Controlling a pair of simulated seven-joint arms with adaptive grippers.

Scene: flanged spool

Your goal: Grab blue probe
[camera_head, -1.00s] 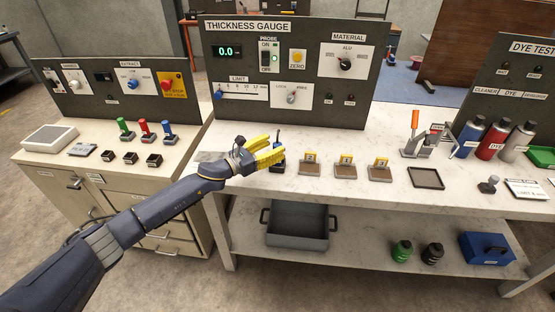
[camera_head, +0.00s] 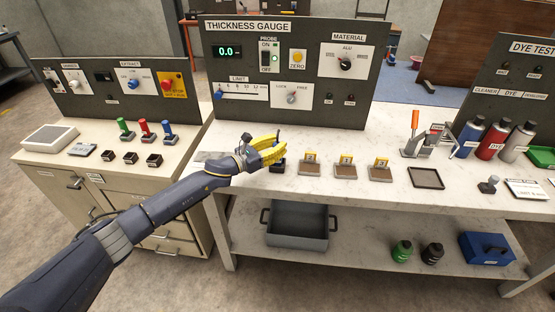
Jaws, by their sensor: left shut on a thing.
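My left gripper (camera_head: 274,149), with yellow fingers, is at the left end of the white bench, in front of the thickness gauge panel. It is shut on a slim thing that its fingers almost wholly hide. I take this to be the blue probe, which showed dark between the fingers earlier. A small dark holder (camera_head: 279,167) sits on the bench just below the fingers. Whether the probe is still in the holder, I cannot tell. My right gripper is not in view.
Several wooden blocks with yellow tags (camera_head: 310,164) stand right of the holder. The thickness gauge panel (camera_head: 240,90) rises behind. A toggle clamp (camera_head: 414,135) and a dark tray (camera_head: 426,178) are farther right. Green, red and blue handled pieces (camera_head: 146,132) stand on the left cabinet.

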